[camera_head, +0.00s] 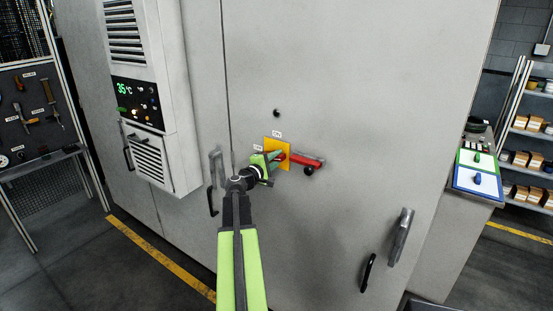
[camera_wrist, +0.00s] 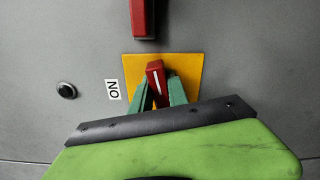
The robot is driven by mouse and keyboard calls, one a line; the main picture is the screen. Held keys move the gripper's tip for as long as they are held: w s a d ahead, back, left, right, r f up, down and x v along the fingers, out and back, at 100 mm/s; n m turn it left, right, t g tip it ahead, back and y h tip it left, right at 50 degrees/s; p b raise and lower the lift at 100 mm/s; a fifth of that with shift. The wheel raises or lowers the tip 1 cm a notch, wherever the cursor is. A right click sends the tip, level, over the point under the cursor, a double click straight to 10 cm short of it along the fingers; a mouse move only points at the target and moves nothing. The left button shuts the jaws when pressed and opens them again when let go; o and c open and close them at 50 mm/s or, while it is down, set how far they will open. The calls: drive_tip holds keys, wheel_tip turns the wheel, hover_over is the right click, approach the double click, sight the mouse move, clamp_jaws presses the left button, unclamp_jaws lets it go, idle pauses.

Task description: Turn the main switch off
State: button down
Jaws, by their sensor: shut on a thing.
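The main switch is a small red knob (camera_wrist: 155,79) with a white line, on a yellow plate (camera_wrist: 188,62). The plate (camera_head: 270,145) is on the grey cabinet front in the head view. My gripper (camera_wrist: 160,94) has its green fingers on both sides of the knob, shut on it. In the head view my gripper (camera_head: 276,157) reaches the plate from the left and mostly covers the knob. An ON label (camera_wrist: 112,89) is left of the plate in the wrist view. The white line runs nearly up-down there, not toward ON. A second small label (camera_head: 258,148) is unreadable.
A red lever (camera_head: 305,161) sticks out just right of the plate; its bar (camera_wrist: 142,18) shows at the top of the wrist view. A black button (camera_head: 277,112) is above. Cabinet handles (camera_head: 400,236) project at lower right. A control panel unit (camera_head: 147,98) stands out at left.

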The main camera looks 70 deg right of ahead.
drive_tip(key=shift+f+m, duration=0.3)
drive_tip(key=shift+m, duration=0.9)
drive_tip(key=c, duration=1.3)
unclamp_jaws()
